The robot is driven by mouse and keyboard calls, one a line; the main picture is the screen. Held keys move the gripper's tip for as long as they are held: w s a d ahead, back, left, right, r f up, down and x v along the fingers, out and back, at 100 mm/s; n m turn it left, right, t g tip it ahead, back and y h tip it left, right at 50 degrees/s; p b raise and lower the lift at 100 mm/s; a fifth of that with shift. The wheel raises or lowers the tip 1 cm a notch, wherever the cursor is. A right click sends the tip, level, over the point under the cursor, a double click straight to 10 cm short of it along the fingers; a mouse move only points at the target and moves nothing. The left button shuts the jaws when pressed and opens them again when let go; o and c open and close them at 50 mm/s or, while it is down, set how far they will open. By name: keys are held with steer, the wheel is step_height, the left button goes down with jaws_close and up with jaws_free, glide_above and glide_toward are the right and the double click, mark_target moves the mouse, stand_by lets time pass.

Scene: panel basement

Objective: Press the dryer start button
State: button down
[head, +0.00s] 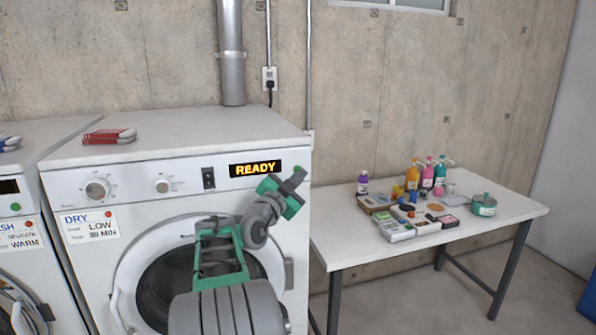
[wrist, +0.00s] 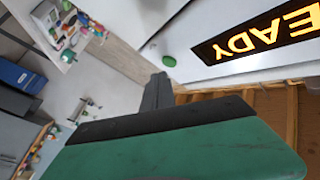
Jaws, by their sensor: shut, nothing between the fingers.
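The dryer (head: 210,150) is the white front-loading machine with a lit READY display (head: 255,169). The display also shows, upside down, in the wrist view (wrist: 258,32). The round green button (wrist: 169,61) sits on the white panel beside the display. My gripper (head: 298,176) is shut and empty. In the wrist view my dark fingertips (wrist: 158,84) are just below the button in the picture; I cannot tell whether they touch it.
A white table (head: 335,247) with bottles, tins and small boxes stands to the right. Another machine (head: 15,220) stands at left. The dryer has two knobs, a dark switch (head: 208,178) and a red dot by its label.

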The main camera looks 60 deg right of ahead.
stand_by(0.4)
steer(key=shift+w+d+b, duration=0.3)
steer(key=shift+b, duration=0.3)
